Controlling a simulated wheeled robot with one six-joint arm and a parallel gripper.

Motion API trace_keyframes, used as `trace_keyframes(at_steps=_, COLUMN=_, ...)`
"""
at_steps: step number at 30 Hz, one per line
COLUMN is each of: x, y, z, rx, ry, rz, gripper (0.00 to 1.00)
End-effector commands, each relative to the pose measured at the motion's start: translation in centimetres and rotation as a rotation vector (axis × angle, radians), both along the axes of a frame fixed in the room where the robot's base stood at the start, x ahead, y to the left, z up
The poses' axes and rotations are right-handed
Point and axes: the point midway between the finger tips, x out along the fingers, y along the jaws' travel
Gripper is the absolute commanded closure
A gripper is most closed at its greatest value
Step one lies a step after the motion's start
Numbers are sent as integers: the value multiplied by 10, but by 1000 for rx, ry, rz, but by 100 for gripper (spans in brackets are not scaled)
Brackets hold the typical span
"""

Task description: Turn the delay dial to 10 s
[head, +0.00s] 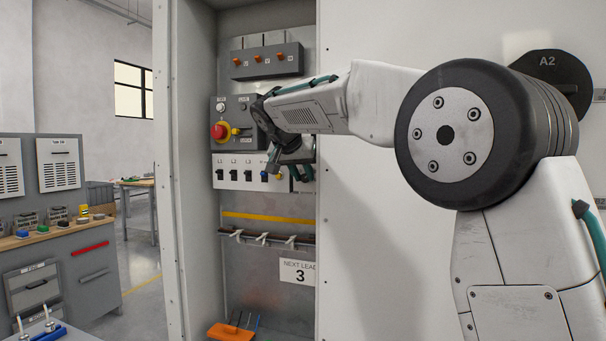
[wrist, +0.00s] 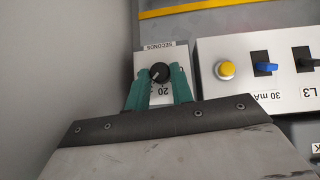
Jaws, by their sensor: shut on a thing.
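The delay dial (wrist: 160,72) is a small black round knob with a white pointer mark on a white plate. The plate shows "SECONDS" and an upside-down "20" in the wrist view; other scale marks are covered or too small to read. My gripper (wrist: 159,74) has its two teal fingers on either side of the knob and is shut on it. Which number the pointer marks is unclear. In the head view my arm reaches into the open cabinet, and the dial is hidden there behind the arm and gripper.
Close beside the dial are a yellow push button (wrist: 226,70) and a blue switch (wrist: 265,68) labelled 30 mA. A red emergency stop knob (head: 219,131) sits above on the cabinet panel. The cabinet's side wall (wrist: 60,60) is near the dial.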

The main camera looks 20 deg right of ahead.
Motion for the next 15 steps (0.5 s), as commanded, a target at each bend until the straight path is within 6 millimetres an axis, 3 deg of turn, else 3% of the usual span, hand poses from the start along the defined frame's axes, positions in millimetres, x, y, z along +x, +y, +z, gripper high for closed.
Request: trace_keyframes(at_steps=15, x=5, y=8, z=-3, rx=-358, ry=259, rz=1, gripper=100)
